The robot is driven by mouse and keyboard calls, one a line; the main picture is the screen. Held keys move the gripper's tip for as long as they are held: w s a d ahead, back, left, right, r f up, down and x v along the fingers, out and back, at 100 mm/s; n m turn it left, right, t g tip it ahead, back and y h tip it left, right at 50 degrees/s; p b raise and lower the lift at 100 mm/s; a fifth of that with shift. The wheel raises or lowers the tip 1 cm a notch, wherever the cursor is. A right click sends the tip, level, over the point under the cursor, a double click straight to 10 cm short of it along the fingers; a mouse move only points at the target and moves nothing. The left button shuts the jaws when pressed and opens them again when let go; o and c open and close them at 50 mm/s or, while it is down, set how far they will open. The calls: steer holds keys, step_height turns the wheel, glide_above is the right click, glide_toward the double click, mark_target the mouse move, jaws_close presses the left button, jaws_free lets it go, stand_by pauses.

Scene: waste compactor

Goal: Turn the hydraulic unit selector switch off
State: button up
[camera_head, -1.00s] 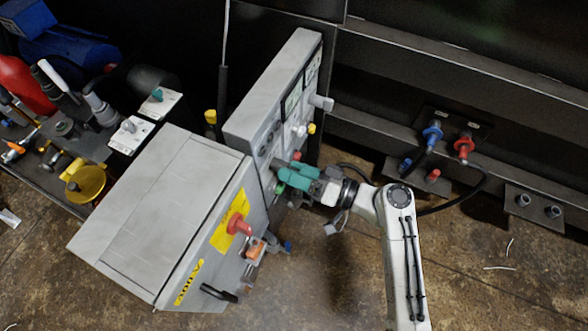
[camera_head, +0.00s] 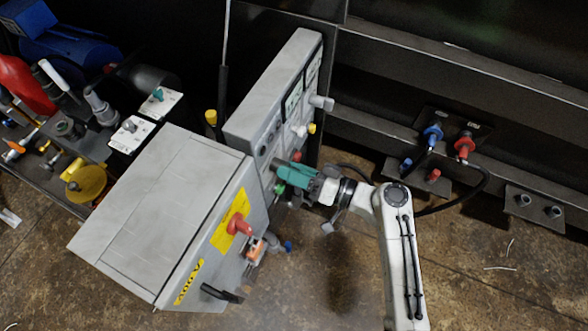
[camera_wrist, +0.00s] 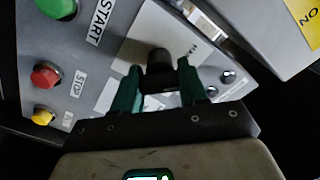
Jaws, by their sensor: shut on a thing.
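The selector switch is a black knob (camera_wrist: 158,62) on a light plate (camera_wrist: 150,28) of the grey control panel (camera_head: 285,85). In the wrist view it sits between the two teal fingers of my gripper (camera_wrist: 158,88), which are shut on it. The knob's lower part is hidden in shadow, and I cannot read its position marks. In the head view my gripper (camera_head: 284,174) is at the lower part of the panel face and hides the knob.
Beside the knob are a green START button (camera_wrist: 57,8), a red STOP button (camera_wrist: 45,75) and a yellow button (camera_wrist: 42,116). A grey 400 V cabinet (camera_head: 160,210) with a red switch (camera_head: 238,224) stands close to my gripper.

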steer(key=shift+m, duration=0.4)
steer(key=m+p, duration=0.2)
steer(key=m, duration=0.2)
steer(key=shift+r+m, duration=0.1)
steer(key=shift+m, duration=0.2)
steer(key=shift+m+p, duration=0.9)
steer(key=shift+m, duration=0.8)
steer(key=o, duration=1.1)
steer(key=shift+c, duration=0.2)
steer(key=v, duration=1.1)
